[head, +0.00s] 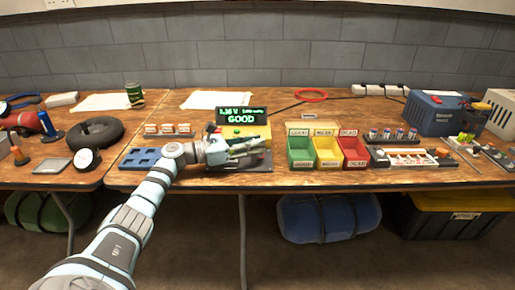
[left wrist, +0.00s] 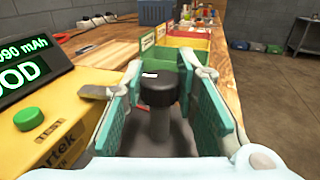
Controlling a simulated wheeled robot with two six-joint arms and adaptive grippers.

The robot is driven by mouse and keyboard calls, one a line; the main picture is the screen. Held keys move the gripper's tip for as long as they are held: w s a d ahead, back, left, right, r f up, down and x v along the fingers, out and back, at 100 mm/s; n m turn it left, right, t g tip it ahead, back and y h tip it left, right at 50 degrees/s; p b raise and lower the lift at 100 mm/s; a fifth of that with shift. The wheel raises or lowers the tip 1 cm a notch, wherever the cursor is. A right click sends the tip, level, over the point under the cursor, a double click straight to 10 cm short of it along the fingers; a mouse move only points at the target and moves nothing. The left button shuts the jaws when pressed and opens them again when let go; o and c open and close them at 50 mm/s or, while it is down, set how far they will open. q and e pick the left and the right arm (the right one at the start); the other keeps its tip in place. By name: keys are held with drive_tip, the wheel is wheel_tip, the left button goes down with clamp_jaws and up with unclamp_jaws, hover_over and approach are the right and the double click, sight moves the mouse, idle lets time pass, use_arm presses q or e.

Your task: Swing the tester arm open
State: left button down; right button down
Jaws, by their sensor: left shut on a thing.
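The battery tester is a yellow box (head: 258,132) on the table; its yellow top and green button (left wrist: 28,119) fill the left of the left wrist view. Its dark display (head: 240,115) reads GOOD in green. A black knob on a dark post (left wrist: 158,90), which looks like the tester arm's handle, stands upright between the teal finger pads. My left gripper (head: 245,150) is at the front of the tester, shut on this knob (left wrist: 158,110). The gripper hides the tester arm in the head view, so its angle cannot be told. My right gripper is in neither view.
Green, yellow and red bins (head: 300,152) stand just right of the tester. A blue tray (head: 134,160) lies left of it, with a row of batteries (head: 167,130) behind. A blue charger box (head: 440,118) is at the right.

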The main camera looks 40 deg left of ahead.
use_arm(q)
drive_tip(key=c, duration=1.2)
unclamp_jaws()
drive_tip(key=shift+c, duration=0.2)
drive_tip(key=v, duration=1.2)
drive_tip(key=shift+s, duration=0.1)
